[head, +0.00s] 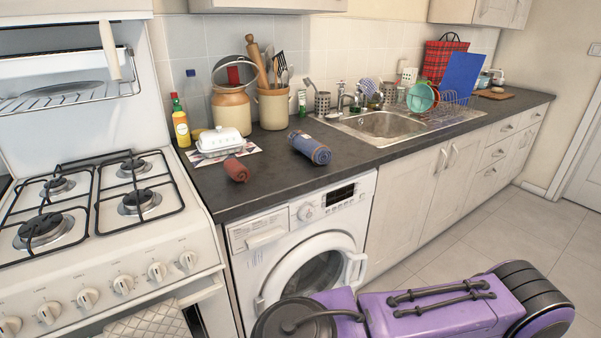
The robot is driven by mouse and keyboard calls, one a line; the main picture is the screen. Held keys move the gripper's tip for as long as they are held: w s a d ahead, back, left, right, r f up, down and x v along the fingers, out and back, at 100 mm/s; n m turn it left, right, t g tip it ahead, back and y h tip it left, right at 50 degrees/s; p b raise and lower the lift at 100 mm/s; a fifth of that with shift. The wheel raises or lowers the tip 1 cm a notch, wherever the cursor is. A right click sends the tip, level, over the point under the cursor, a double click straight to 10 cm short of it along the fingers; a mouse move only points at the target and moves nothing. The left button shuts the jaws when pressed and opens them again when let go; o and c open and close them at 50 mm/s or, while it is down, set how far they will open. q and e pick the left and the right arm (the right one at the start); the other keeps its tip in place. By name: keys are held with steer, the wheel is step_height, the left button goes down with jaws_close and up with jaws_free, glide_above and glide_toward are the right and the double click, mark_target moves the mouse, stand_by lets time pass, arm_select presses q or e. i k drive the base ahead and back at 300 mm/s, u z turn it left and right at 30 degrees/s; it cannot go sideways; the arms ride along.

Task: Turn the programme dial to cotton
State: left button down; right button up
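The white washing machine (243,266) stands under the dark counter, right of the cooker. Its programme dial (305,213) is a round pale knob on the control panel, left of the dark display (340,194). The dial is too small in view to read its setting or markings. The round door (283,268) with dark glass is below the panel. Purple and black parts of my own body cross the bottom of the view and cover the washer's lower part. Neither gripper shows, and nothing touches the dial.
The counter edge (300,193) runs just above the panel. The cooker (95,215) with several knobs is at the left. The floor (500,232) at the right is clear.

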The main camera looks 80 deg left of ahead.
mark_target(307, 213)
steer(key=i, duration=3.3)
steer(key=u, duration=4.4)
steer(key=i, duration=0.5)
steer(key=u, duration=0.05)
